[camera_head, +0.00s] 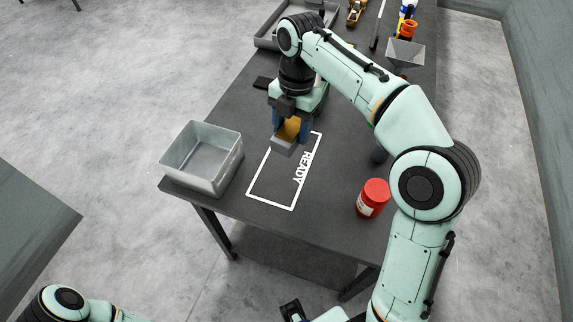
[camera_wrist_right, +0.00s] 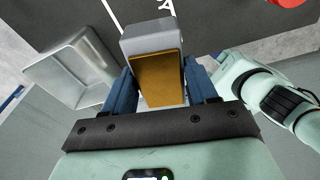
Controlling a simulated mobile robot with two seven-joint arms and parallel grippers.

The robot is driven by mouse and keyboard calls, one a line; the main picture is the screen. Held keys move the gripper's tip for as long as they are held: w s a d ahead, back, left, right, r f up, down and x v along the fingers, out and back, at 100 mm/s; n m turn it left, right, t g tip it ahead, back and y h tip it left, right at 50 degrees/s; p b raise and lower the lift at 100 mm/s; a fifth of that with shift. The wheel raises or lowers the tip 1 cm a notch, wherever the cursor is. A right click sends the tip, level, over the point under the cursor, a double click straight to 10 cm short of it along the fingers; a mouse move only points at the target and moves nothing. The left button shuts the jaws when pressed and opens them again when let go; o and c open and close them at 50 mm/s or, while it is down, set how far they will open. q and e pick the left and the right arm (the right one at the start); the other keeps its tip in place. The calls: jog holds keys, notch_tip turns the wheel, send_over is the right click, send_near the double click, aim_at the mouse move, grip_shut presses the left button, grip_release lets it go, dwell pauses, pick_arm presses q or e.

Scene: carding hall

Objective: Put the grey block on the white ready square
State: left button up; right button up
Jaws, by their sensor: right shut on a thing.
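My right gripper (camera_head: 291,131) is shut on the grey block (camera_head: 284,146) and points down over the table. The block also shows in the right wrist view (camera_wrist_right: 150,38), between the blue fingers (camera_wrist_right: 160,88), with a golden-brown face towards the camera. The white ready square (camera_head: 270,202) is an outline on the dark table with the word READY along its right side. In the head view the block overlaps the square's far left part; it looks held above the table, its height hard to judge.
A grey open bin (camera_head: 203,181) stands left of the square on the dark table (camera_head: 335,205). A red jar (camera_head: 373,197) stands to the right. The square's inside looks bare.

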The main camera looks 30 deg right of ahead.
jog(key=shift+s+r+n, duration=0.4)
jog(key=shift+r+n, duration=0.15)
jog(key=shift+n, duration=0.35)
jog(key=b, duration=0.4)
send_over(292, 184)
notch_tip(292, 184, down, 14)
jog(key=shift+w+d+f, duration=0.1)
jog(key=shift+d+f, duration=0.05)
pick_arm(q)
jog(key=shift+s+f+b, duration=0.15)
jog(key=shift+s+f, duration=0.15)
jog(key=shift+f, duration=0.6)
jog(key=shift+s+f+b, duration=0.1)
jog(key=shift+s+f, duration=0.2)
jog(key=shift+f, duration=0.55)
jog(key=shift+s+f+b, duration=0.15)
jog(key=shift+s+f, duration=0.15)
jog(key=shift+f, duration=0.6)
pick_arm(e)
jog(key=shift+f, duration=2.7)
jog(key=o, duration=1.4)
jog(key=shift+f, duration=0.15)
